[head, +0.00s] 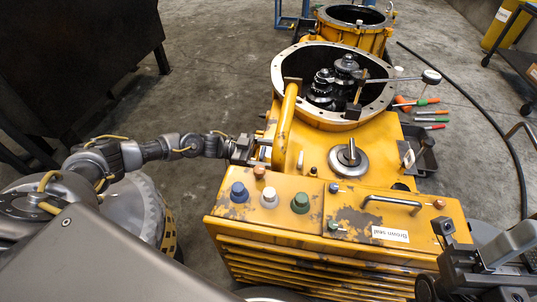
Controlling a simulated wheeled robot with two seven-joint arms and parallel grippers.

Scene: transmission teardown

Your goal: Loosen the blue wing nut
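A blue knob-like part (238,192) stands on the top left of the yellow housing's front panel (345,205). My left gripper (264,148) is above and to the right of the blue part, close to a yellow pipe (285,120). Its fingers look parted with nothing held, and I cannot tell whether they touch the pipe. My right gripper (482,252) is at the lower right, away from the blue part. Its fingertips are unclear.
White (269,198) and green (300,203) knobs stand right of the blue part. A metal handle (392,202) and a label lie farther right. Behind is an open round housing (278,82) with dark gears (322,87). Screwdrivers (428,119) lie on the right.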

